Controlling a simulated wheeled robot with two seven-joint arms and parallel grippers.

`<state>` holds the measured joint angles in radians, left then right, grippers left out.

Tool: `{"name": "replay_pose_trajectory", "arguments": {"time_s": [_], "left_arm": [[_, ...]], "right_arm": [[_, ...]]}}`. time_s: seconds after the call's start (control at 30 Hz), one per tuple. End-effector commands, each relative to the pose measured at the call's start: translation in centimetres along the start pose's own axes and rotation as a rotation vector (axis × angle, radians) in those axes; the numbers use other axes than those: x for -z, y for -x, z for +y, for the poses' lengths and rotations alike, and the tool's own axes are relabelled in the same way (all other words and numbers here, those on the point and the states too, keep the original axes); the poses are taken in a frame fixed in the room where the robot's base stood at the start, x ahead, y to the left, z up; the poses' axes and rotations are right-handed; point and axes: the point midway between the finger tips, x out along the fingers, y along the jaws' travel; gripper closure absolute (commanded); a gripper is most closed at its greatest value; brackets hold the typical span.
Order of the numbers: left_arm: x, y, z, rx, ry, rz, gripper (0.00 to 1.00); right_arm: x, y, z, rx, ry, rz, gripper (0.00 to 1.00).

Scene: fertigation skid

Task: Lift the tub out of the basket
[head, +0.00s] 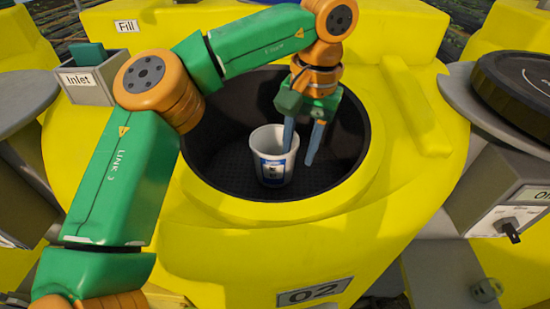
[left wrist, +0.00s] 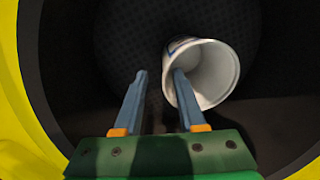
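The white tub (head: 267,142) with a blue label stands in the dark mesh basket (head: 219,150) inside the yellow tank, its mouth facing up. It also shows in the left wrist view (left wrist: 220,62). My left gripper (head: 299,157) reaches down into the basket at the tub's right side. Its fingers are open. In the left wrist view the gripper (left wrist: 160,71) has one finger over the tub's mouth and the other outside, so the tub's near wall lies between them. I cannot tell whether either finger touches the wall. My right gripper is not in view.
The yellow tank (head: 205,245) has a round opening whose rim surrounds my left gripper. A grey inlet box (head: 88,82) stands at the left. A black round lid (head: 515,80) and a grey switch box (head: 505,205) are at the right. The rest of the basket floor looks empty.

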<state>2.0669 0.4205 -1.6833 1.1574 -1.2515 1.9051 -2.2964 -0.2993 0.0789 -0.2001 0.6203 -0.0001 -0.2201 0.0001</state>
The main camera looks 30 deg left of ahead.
Motion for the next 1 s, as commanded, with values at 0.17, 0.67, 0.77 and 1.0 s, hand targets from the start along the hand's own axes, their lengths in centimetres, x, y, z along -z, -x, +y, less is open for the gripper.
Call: {"name": "replay_pose_trajectory", "arguments": {"time_s": [0.17, 0.67, 0.77, 1.0], "left_arm": [[0.1, -3.3, -0.6, 0.0, -0.001, -0.003, 0.6], [0.1, -4.5, -0.5, -0.003, 0.0, 0.001, 1.0], [0.1, -4.4, -0.5, -0.003, 0.0, 0.001, 1.0], [0.1, -4.4, -0.5, -0.003, 0.0, 0.001, 1.0]], "right_arm": [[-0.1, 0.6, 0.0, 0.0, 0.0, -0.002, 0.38], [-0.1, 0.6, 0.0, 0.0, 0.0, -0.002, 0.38], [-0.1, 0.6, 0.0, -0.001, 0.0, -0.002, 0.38], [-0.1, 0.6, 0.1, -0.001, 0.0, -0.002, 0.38]]}}
